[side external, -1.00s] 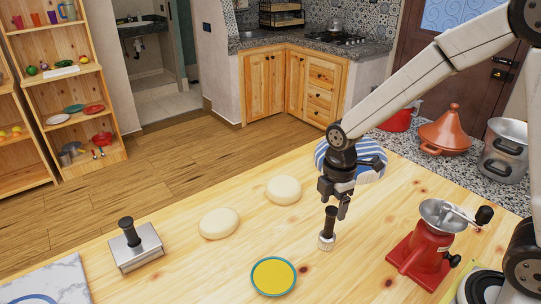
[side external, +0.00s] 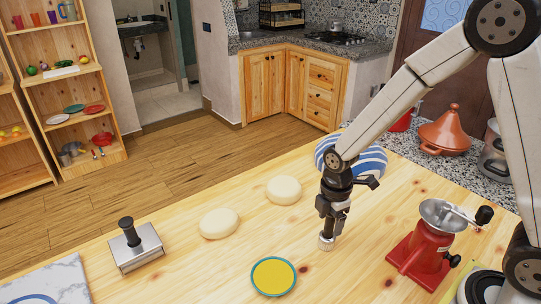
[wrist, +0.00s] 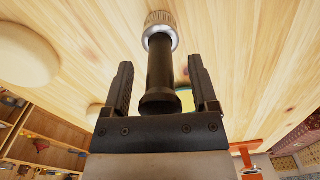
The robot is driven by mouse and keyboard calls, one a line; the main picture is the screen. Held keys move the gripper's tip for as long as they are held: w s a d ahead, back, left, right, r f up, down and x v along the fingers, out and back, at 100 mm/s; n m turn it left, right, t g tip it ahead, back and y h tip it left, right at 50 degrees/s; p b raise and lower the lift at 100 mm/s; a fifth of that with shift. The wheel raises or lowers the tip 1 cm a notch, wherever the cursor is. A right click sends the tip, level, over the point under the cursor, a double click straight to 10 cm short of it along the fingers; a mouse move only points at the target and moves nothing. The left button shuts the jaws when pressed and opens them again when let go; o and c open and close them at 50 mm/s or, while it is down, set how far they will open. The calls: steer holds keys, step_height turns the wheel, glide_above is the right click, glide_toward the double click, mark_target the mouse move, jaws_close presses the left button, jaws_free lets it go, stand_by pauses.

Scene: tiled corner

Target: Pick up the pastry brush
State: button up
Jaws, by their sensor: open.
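The pastry brush (side external: 326,242) stands upright on the wooden table, its pale round bristle head down. In the side view its dark handle is mostly hidden by my gripper (side external: 332,212), which has come down over it from above. In the wrist view the brush's black handle (wrist: 160,75) lies between the two fingers of my gripper (wrist: 159,78), with a metal collar and bristles beyond the fingertips. The fingers are open, with a visible gap on each side of the handle.
Two dough rounds (side external: 219,223) (side external: 284,190) lie to the left. A yellow dish with a blue rim (side external: 273,277) is in front, left of the brush. A red grinder (side external: 424,252) stands at right. A black-handled metal press (side external: 136,252) is far left. A blue-striped object (side external: 372,163) is behind my wrist.

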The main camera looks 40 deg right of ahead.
stand_by(0.3)
jaws_close()
steer(key=shift+r, duration=0.2)
steer(key=shift+r, duration=4.85)
